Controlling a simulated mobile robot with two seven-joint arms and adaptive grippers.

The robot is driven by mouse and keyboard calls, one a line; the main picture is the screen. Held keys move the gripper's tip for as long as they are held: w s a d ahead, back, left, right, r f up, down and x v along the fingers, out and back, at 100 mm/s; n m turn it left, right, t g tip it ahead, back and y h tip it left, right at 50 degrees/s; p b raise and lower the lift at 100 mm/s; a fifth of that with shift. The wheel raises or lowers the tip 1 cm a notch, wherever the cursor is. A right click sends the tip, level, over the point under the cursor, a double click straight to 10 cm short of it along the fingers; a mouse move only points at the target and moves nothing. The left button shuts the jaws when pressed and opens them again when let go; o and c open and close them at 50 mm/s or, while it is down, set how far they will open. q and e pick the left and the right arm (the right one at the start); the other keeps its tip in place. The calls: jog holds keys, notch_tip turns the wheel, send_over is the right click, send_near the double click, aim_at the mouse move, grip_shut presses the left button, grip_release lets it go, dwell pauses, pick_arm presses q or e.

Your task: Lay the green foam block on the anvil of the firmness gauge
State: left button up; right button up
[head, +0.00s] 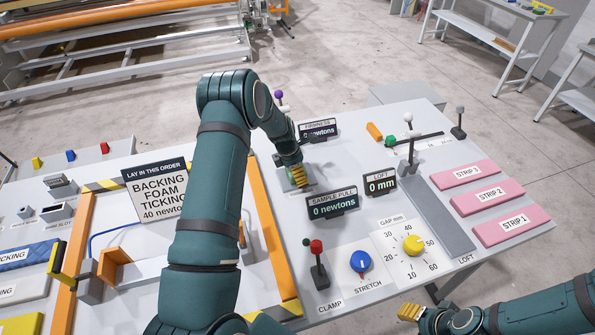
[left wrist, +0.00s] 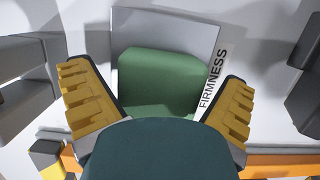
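The green foam block (left wrist: 158,80) lies on a light grey plate (left wrist: 165,28) beside the FIRMNESS label in the left wrist view, which I take as the gauge's anvil. The block's near end is hidden behind my own arm. My left gripper (left wrist: 160,90) is open, with one yellow-padded finger on each side of the block and gaps between. In the head view my left gripper (head: 295,172) is low over the gauge and hides most of the block. The firmness display (head: 319,130) reads 0 newtons. My right gripper (head: 409,312) is at the lower right, its opening unclear.
The sample pull display (head: 332,204) and loft display (head: 380,185) stand close to the right of my left gripper. An orange rail (head: 266,225) runs left of it. Levers and dials fill the front. Pink strips (head: 490,195) lie at the right.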

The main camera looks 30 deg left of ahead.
aim_at(288, 170)
pick_arm(q)
jog(key=v, duration=1.2)
jog(key=shift+r, duration=0.1)
jog(key=shift+s+d, duration=0.1)
jog(key=shift+s, duration=0.05)
